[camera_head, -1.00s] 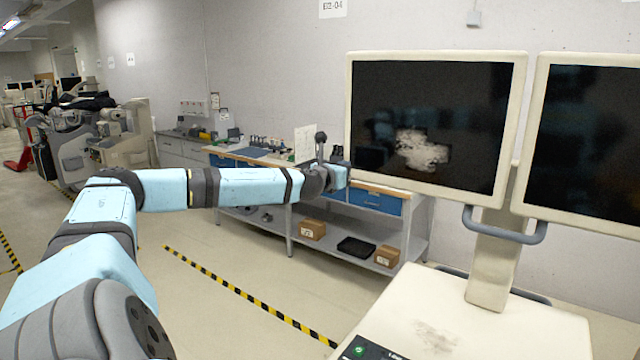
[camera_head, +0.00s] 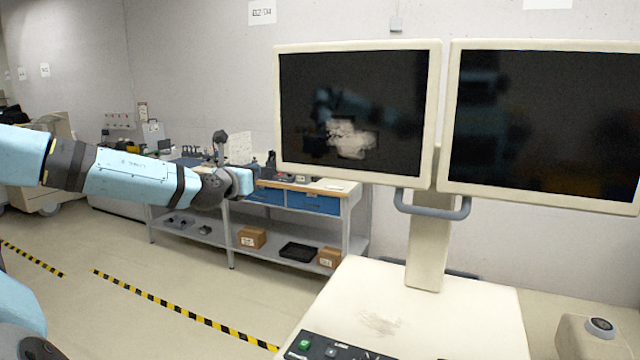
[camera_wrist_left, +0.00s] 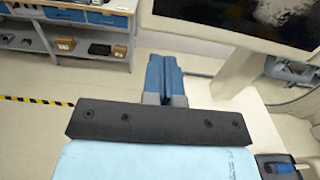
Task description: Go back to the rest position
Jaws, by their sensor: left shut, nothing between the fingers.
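My left gripper (camera_head: 243,182) ends my left arm, which reaches in from the left in the head view, in front of the workbench and left of the left monitor. In the left wrist view, its two blue fingers (camera_wrist_left: 165,77) lie side by side, closed and empty, over bare floor beside the cart. My right gripper is in neither view.
A cream cart (camera_head: 420,315) with a left monitor (camera_head: 300,130) and a right monitor (camera_head: 545,120) stands close in front. A workbench (camera_head: 357,215) with blue drawers and boxes on its lower shelf is behind my arm. Yellow-black tape (camera_head: 180,309) marks the open floor at left.

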